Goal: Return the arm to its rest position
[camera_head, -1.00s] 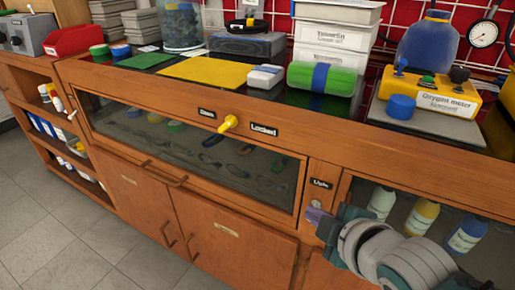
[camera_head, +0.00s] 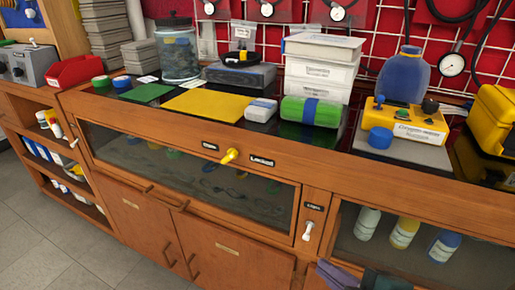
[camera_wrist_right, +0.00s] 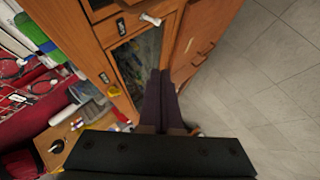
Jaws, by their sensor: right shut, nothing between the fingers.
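My right gripper (camera_head: 327,272) shows at the bottom edge of the head view, with its dark purple fingers in front of the wooden cabinet (camera_head: 230,248). In the right wrist view its two fingers (camera_wrist_right: 160,75) lie together, shut and empty. A white switch (camera_head: 308,231) stands on the cabinet front above the gripper, apart from it; it also shows in the right wrist view (camera_wrist_right: 150,19). Most of the right arm is outside the head view. My left gripper is not in view.
A yellow knob (camera_head: 229,156) sits on the front rail above the glass-fronted drawer. The bench top holds a green cylinder (camera_head: 311,111), a yellow mat (camera_head: 207,105) and an oxygen meter (camera_head: 405,122). Bottles (camera_head: 404,232) stand behind the lower right glass. Open floor (camera_head: 40,240) lies at left.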

